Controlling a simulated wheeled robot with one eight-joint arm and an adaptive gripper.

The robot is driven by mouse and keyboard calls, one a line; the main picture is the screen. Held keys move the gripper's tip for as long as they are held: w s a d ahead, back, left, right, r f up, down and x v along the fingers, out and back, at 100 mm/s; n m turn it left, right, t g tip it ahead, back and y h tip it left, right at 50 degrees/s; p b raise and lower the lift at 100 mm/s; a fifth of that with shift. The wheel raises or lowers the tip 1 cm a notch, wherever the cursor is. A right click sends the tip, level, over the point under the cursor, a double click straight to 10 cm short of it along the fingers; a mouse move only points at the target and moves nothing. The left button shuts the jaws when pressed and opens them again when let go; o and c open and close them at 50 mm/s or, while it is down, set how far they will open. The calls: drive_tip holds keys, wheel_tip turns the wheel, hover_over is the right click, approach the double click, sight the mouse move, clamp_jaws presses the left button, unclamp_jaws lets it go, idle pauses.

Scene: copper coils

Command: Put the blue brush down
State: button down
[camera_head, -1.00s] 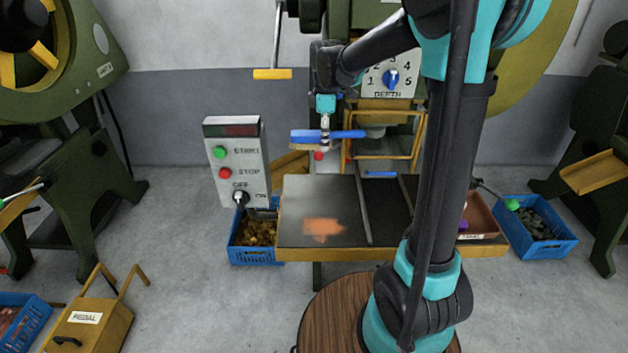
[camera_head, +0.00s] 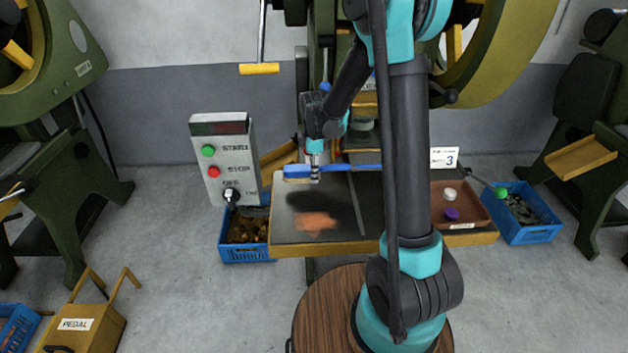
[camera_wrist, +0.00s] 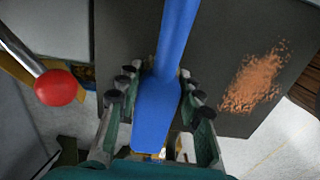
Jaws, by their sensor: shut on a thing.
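The blue brush (camera_head: 298,170) is in my gripper (camera_head: 315,170) over the back left part of the dark work table (camera_head: 340,240). In the head view its bristle end points left and its long handle runs right behind my arm. In the wrist view the blue brush (camera_wrist: 170,60) lies between the fingers of my gripper (camera_wrist: 157,90), which are shut on it. A dark shadow lies on the table below the brush. I cannot tell the exact height, but the brush looks a little above the table.
A copper-coloured patch (camera_head: 302,222) lies on the table near its front left. A brown tray (camera_head: 470,205) with a white and a purple piece is at the right. A control box (camera_head: 225,160) stands at the left. Blue crates (camera_head: 240,254) flank the table. The front middle is clear.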

sight(314, 186)
drive_tip(key=shift+f, duration=1.9)
drive_tip(key=shift+f, duration=0.1)
drive_tip(key=c, duration=1)
unclamp_jaws()
wheel_tip(314, 186, up, 12)
drive_tip(key=shift+s+r, duration=0.1)
drive_tip(key=s+d+f+m+t, duration=0.2)
drive_tip(key=s+d+m, duration=0.5)
drive_tip(key=s+m, duration=0.2)
drive_tip(key=s+d+f+m+t, duration=0.2)
drive_tip(key=s+d+m, duration=0.5)
drive_tip(key=s, duration=0.6)
drive_tip(key=shift+s+d+m, duration=0.2)
drive_tip(key=shift+s+m, duration=0.1)
drive_tip(key=shift+m, duration=0.7)
drive_tip(key=shift+f, duration=0.1)
